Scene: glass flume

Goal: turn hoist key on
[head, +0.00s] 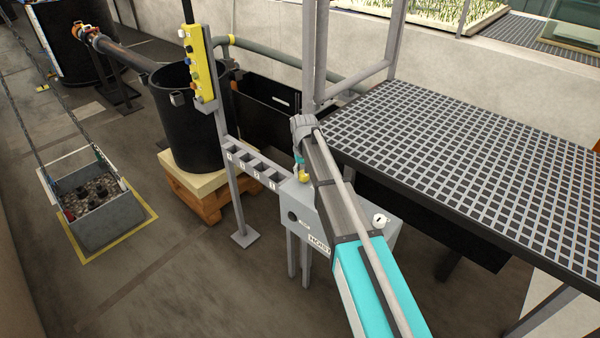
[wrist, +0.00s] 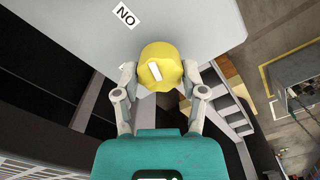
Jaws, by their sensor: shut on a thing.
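The grey control box (head: 325,222) stands on legs below the grating, with a partly covered lettered label on its front. In the wrist view, a yellow knob (wrist: 160,65) with a white bar mark sits against the pale box face (wrist: 190,25); I take it as the hoist key. A label with the letters N and O (wrist: 125,15) is up and left of it. My gripper (wrist: 160,80) has one finger on each side of the knob and is shut on it. In the head view, the yellow part (head: 304,177) is small and partly hidden by my arm.
A white round knob (head: 380,220) is on the box's right. A metal grating platform (head: 450,135) lies right of my arm. A yellow button pendant (head: 199,65) hangs on the post.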

